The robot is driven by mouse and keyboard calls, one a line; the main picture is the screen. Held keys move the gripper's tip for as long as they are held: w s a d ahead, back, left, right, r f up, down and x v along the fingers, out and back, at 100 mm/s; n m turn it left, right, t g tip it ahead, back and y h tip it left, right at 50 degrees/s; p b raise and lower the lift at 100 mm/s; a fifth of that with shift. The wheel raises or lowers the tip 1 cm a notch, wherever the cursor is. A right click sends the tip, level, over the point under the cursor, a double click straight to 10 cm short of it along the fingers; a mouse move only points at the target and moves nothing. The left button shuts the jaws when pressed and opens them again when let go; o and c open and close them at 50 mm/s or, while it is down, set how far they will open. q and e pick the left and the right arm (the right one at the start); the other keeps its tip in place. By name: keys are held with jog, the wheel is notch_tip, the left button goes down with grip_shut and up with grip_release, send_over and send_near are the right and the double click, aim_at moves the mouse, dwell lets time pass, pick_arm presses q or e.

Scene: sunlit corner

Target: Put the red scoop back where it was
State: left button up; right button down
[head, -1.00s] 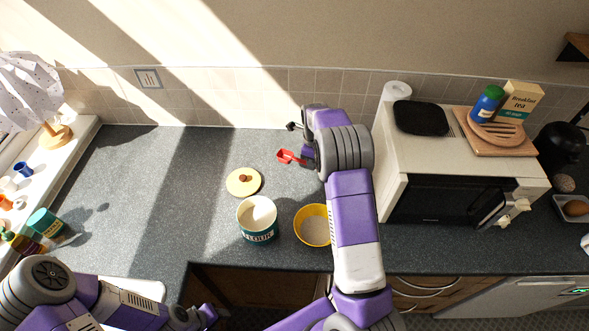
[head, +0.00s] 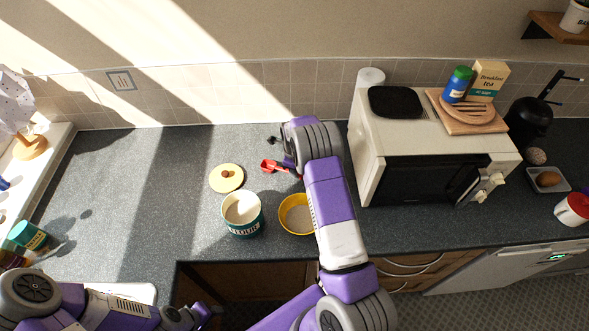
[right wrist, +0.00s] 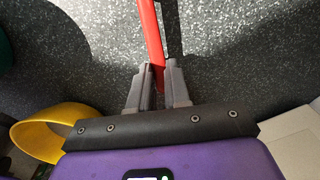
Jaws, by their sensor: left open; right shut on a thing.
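The red scoop (head: 268,166) is behind and to the right of the round yellow lid (head: 227,177). My right gripper (head: 287,163) is shut on its handle, which also shows in the right wrist view (right wrist: 149,30) between the fingers (right wrist: 160,78). The scoop is close over the counter; I cannot tell whether it touches. The teal flour tin (head: 242,215) stands open in front of the lid. The yellow bowl (head: 297,214) with pale contents is right of the tin, partly behind my right arm. My left gripper (head: 203,315) is open and empty at the lower edge.
A microwave (head: 430,150) stands right of my right arm, with a board, tea box and blue jar on top. A paper roll (head: 371,77) is behind it. The grey counter (head: 110,190) left of the lid is largely clear. A teal cup (head: 28,235) lies far left.

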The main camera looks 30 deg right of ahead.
jog(key=c, duration=1.1)
grip_release()
jog(key=shift+f, duration=0.15)
notch_tip(320, 180, up, 12)
jog(key=shift+s+a+r+b, duration=0.2)
jog(key=shift+b, duration=0.15)
